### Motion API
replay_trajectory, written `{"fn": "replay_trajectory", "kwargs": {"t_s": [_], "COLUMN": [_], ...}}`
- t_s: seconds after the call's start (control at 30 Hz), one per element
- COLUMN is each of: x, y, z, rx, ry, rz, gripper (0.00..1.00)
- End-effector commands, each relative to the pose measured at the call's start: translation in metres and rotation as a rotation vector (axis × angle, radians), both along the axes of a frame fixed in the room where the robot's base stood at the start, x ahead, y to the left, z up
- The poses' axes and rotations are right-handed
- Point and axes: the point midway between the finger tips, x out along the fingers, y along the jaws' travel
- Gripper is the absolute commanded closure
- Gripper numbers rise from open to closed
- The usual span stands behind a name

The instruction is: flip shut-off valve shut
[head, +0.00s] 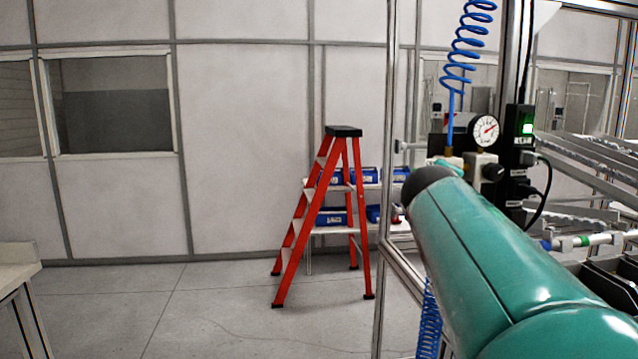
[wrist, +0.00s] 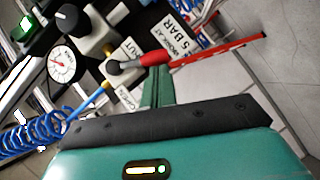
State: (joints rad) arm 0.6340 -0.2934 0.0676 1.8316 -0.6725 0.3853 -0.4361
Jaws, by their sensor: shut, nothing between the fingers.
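The shut-off valve shows in the wrist view as a dark pivot (wrist: 114,67) on a pale block, with a red-gripped lever (wrist: 152,59) pointing right. A label ending in "UT" (wrist: 130,48) lies above the lever, and another that seems to read "OPEN" (wrist: 125,96) lies below it. My gripper (wrist: 156,76) is shut and empty, its teal fingers just below the red grip. I cannot tell whether they touch it. In the head view my teal arm hides the lever and the gripper.
A pressure gauge (head: 485,130) and a black box with a green light (head: 525,125) sit on the frame post. A blue coiled hose (head: 462,60) hangs above. A red stepladder (head: 330,215) stands before shelves of blue bins. The floor at left centre is clear.

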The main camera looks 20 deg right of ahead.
Motion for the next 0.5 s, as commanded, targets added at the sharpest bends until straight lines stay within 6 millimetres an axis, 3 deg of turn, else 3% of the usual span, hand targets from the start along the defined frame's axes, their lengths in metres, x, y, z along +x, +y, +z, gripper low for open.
{"fn": "replay_trajectory", "kwargs": {"t_s": [0.5], "x": [-0.005], "y": [-0.018], "z": [-0.020], "rx": [0.006], "ry": [-0.001], "rz": [0.001], "gripper": [1.00]}}
